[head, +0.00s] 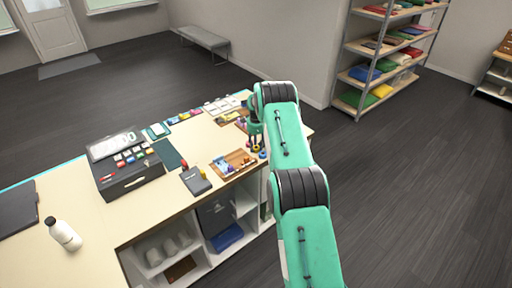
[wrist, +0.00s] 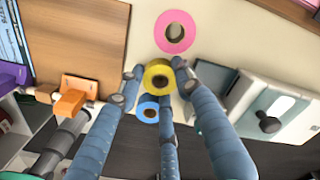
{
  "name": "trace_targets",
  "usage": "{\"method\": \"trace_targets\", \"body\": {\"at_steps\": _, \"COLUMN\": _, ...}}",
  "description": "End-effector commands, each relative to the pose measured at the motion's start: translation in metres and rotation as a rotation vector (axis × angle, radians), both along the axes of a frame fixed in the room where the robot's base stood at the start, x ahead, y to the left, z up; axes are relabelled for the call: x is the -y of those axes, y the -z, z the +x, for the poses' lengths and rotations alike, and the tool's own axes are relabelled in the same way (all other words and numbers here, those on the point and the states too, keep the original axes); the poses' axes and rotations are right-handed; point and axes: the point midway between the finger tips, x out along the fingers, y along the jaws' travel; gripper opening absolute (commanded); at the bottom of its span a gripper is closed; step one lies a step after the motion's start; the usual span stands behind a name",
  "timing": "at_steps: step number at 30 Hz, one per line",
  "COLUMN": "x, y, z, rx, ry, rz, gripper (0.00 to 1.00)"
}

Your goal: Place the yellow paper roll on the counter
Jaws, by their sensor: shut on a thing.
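The yellow paper roll (wrist: 157,84) is between my gripper's (wrist: 158,76) fingertips in the wrist view, and the fingers are shut on it. A pink roll (wrist: 175,32) lies just beyond it on the cream counter (wrist: 142,45). A smaller blue roll (wrist: 148,112) shows beside the yellow one, close to the middle finger. In the head view my gripper (head: 257,140) is over the far right part of the counter (head: 95,240), partly hidden by my arm. Whether the yellow roll touches the counter top I cannot tell.
A wooden tray (head: 233,163) with small items, a dark notebook (head: 196,181) and a black box (head: 130,178) stand on the counter. A white bottle (head: 64,234) is at the near left. Orange blocks (wrist: 75,95) and a pale device (wrist: 265,112) flank the fingers.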

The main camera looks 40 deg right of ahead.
Motion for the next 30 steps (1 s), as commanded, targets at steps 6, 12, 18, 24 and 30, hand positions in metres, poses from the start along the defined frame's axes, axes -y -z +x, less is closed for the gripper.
{"method": "trace_targets", "body": {"at_steps": 6, "x": 0.000, "y": 0.001, "z": 0.000, "rx": 0.000, "ry": 0.000, "rz": 0.000, "gripper": 0.15}}
{"method": "trace_targets", "body": {"at_steps": 12, "x": 0.000, "y": 0.003, "z": 0.000, "rx": 0.000, "ry": 0.000, "rz": 0.000, "gripper": 0.42}}
{"method": "trace_targets", "body": {"at_steps": 18, "x": 0.000, "y": 0.003, "z": 0.000, "rx": 0.000, "ry": 0.000, "rz": 0.000, "gripper": 0.42}}
{"method": "trace_targets", "body": {"at_steps": 24, "x": 0.000, "y": 0.000, "z": 0.000, "rx": 0.000, "ry": 0.000, "rz": 0.000, "gripper": 0.42}}
{"method": "trace_targets", "body": {"at_steps": 30, "x": 0.000, "y": -0.016, "z": 0.001, "rx": 0.003, "ry": 0.000, "rz": -0.002, "gripper": 0.42}}
